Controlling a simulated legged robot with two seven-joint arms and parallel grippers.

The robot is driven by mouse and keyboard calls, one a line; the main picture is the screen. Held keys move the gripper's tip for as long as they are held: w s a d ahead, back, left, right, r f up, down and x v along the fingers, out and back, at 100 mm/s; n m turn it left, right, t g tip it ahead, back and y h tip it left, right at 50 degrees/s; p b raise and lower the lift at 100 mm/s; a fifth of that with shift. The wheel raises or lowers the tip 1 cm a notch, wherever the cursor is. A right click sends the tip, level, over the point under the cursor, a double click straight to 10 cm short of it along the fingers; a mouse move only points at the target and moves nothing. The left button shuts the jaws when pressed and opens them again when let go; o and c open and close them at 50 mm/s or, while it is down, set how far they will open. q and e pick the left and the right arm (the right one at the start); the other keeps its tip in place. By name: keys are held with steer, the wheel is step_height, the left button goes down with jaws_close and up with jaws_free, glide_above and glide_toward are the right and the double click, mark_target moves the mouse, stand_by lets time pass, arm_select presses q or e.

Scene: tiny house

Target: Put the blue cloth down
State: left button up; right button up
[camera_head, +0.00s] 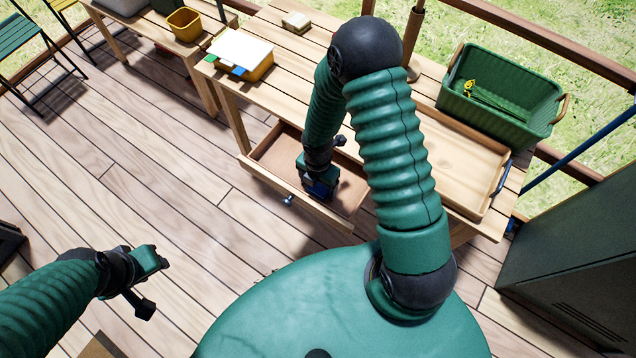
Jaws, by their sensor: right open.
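My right gripper (320,188) is open and points down into the pulled-out wooden drawer (270,155) under the table. A small dark blue patch shows at its fingertips, low in the drawer. I cannot tell whether this is the blue cloth or part of the gripper. No other cloth shows clearly, and my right arm hides part of the drawer and table. My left gripper (150,282) is at the lower left, over the floor, with its fingers apart and nothing between them.
The wooden table (345,60) holds a white-topped stack (240,50), a shallow wooden tray (470,150) and a green crate (505,100). A dark green cabinet (575,250) stands at right. A yellow pot (185,24) sits on the left table.

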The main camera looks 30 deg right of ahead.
steer(key=r, duration=0.2)
steer(key=r+p, duration=0.1)
steer(key=r, duration=0.1)
steer(key=d+r+p, duration=0.1)
steer(key=r, duration=0.1)
steer(key=shift+w+d+r, duration=0.1)
steer(key=shift+r, duration=0.2)
step_height(320, 180, up, 6)
steer(key=p, duration=0.2)
step_height(320, 180, up, 5)
steer(key=m+t, duration=0.1)
steer(key=m, duration=1)
glide_above(319, 186)
steer(key=s+a, duration=0.1)
steer(key=s, duration=0.1)
arm_select(q)
steer(key=r, duration=0.3)
steer(key=shift+d+r+b, duration=0.3)
steer(key=shift+d, duration=0.05)
arm_select(e)
steer(key=s+a+r+m+t, duration=0.1)
steer(key=r+m, duration=0.4)
steer(key=m, duration=0.6)
steer(key=shift+s+a+m+t, duration=0.3)
steer(key=shift+s+a, duration=0.25)
steer(key=shift+a, duration=0.6)
steer(key=shift+s+d+r, duration=0.1)
